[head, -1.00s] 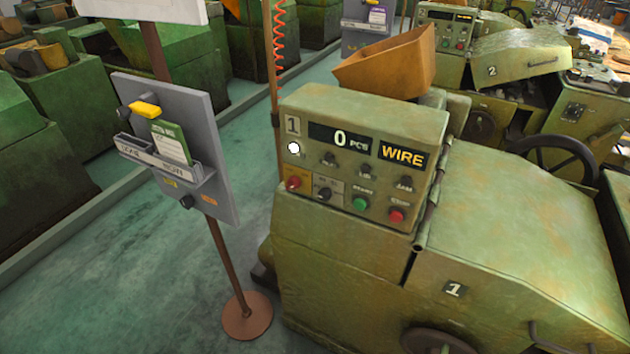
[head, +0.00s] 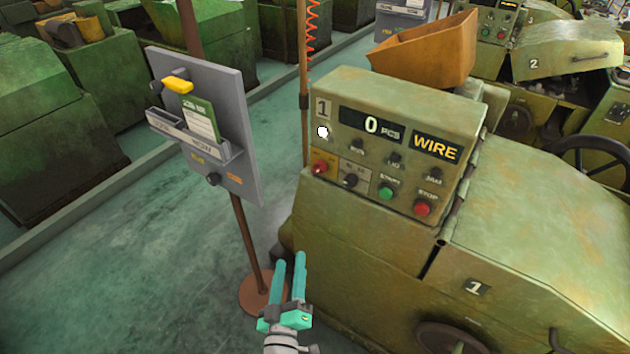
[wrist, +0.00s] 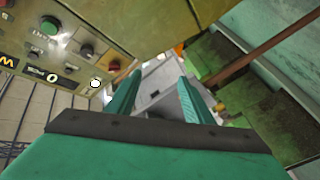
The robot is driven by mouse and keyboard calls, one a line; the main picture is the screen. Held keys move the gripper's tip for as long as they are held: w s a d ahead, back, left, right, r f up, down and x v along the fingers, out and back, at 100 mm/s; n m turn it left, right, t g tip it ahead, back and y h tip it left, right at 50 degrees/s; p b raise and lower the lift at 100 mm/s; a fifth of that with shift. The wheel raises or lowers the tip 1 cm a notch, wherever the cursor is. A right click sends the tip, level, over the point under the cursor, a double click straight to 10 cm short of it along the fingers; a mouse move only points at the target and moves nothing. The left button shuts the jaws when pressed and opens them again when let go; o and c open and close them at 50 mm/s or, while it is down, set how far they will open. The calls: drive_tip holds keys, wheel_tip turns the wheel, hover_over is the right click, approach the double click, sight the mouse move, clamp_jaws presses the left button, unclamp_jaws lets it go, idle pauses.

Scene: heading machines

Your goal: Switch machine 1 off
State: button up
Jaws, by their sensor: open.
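Machine 1 (head: 400,245) is green, with a sloped control panel (head: 350,205) on its left upper part. The panel shows "0 PCS" and a lit "WIRE" sign (head: 435,147). A white lamp (head: 322,132) is lit below the number 1. A red rotary switch (head: 320,167) on a yellow plate sits at the lower left, beside a black selector (head: 350,179), a green start button (head: 386,192) and a red stop button (head: 422,207). My gripper (head: 288,272) is open and empty, below and left of the panel. The wrist view shows the panel (wrist: 68,50) at upper left, beyond the fingers (wrist: 160,95).
A grey board (head: 210,110) with a card pocket stands on a thin post left of the machine. An orange hopper (head: 425,52) is behind the panel. Machine 2 (head: 565,60) stands at the back right. Green floor (head: 150,240) is open at left.

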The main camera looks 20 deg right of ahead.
sight(320, 168)
drive_tip(key=w+d+r+h, duration=0.1)
drive_tip(key=w+d+r, duration=0.2)
drive_tip(key=w+r, duration=0.1)
drive_tip(key=w+d+r+m+h, duration=0.1)
drive_tip(key=w+d+r+h, duration=0.1)
drive_tip(key=w+d+r, duration=0.2)
drive_tip(key=w+d+r+h, duration=0.2)
drive_tip(key=w+d+r, duration=0.2)
drive_tip(key=w+r, duration=0.1)
drive_tip(key=shift+w+d+r+m, duration=0.2)
drive_tip(key=shift+w+r+m, duration=0.15)
drive_tip(key=shift+w, duration=0.35)
drive_tip(key=shift+a, duration=0.1)
drive_tip(key=c, duration=1)
